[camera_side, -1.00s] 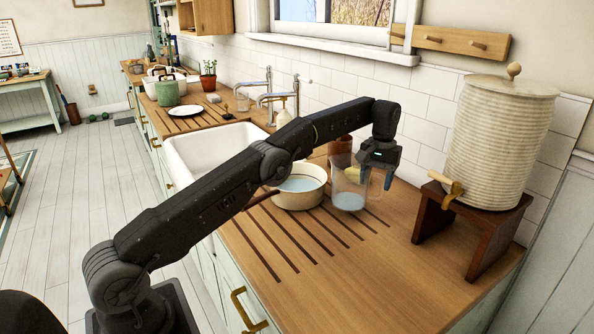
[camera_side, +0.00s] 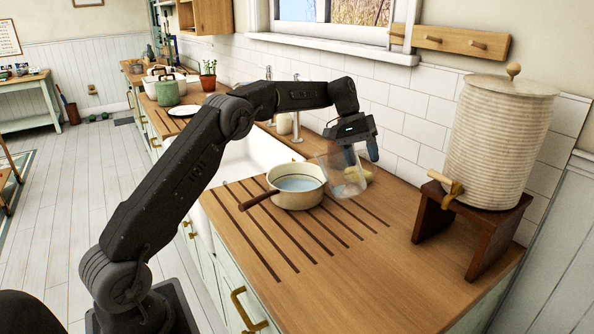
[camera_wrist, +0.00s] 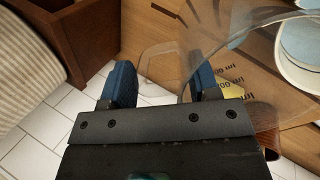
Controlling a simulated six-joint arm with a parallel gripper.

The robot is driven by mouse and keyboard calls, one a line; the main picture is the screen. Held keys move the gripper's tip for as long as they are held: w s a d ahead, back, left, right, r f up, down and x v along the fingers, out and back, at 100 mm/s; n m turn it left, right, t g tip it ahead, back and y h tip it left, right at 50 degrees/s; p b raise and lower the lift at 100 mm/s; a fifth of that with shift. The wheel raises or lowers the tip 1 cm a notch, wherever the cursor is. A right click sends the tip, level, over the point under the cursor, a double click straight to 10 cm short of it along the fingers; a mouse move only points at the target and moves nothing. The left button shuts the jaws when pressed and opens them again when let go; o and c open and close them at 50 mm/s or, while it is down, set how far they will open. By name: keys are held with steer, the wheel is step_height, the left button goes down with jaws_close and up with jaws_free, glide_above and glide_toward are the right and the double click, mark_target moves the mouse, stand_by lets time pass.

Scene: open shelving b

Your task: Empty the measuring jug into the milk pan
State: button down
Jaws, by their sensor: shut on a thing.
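The clear measuring jug (camera_side: 342,178) is in my gripper (camera_side: 360,152), tilted with its top leaning left toward the milk pan. Some pale liquid appears low in it, though how much is hard to tell. In the wrist view, the jug's clear handle (camera_wrist: 160,58) lies between my blue fingers (camera_wrist: 162,82). The cream milk pan (camera_side: 297,199) stands upright on the counter just left of the jug and holds pale blue liquid. Its brown handle (camera_side: 258,200) points front-left. The pan's edge also shows in the wrist view (camera_wrist: 298,75). No stream of liquid is visible.
A ribbed cream dispenser (camera_side: 498,145) stands on a dark wooden stand (camera_side: 455,225) to the right. The white sink (camera_side: 245,160) is behind-left of the pan. The front-right wooden counter (camera_side: 385,270) is clear.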

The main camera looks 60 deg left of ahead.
steer(key=s+a+r+t+h, duration=0.2)
steer(key=a+r+h, duration=0.2)
steer(key=r, duration=0.1)
steer(key=shift+s+a+r+t+h, duration=0.25)
steer(key=shift+s+r+t+h, duration=0.1)
steer(key=shift+t+h, duration=0.05)
steer(key=shift+a+r, duration=0.2)
steer(key=shift+r, duration=0.05)
stand_by(0.3)
steer(key=shift+s+a+r+m+t+h, duration=0.2)
steer(key=shift+s+a+r+t+h, duration=0.15)
steer(key=shift+a+r+h, duration=0.35)
steer(key=shift+s+a+r+m+t+h, duration=0.2)
steer(key=shift+s+a+r+t+h, duration=0.2)
steer(key=shift+h, duration=0.4)
steer(key=a, duration=0.1)
steer(key=s+a+r+h, duration=0.1)
steer(key=s+a+t+h, duration=0.1)
steer(key=shift+a+r, duration=0.2)
steer(key=shift+a, duration=0.1)
stand_by(0.9)
steer(key=shift+s+a+r+m+t+h+p, duration=0.15)
steer(key=shift+s+a+r+t+h+p, duration=0.2)
steer(key=shift+a+h, duration=0.45)
steer(key=shift+s+a+r+m+t+h+p, duration=0.15)
steer(key=shift+s+a+t+h, duration=0.15)
steer(key=shift+s+a+h, duration=0.35)
stand_by(1.3)
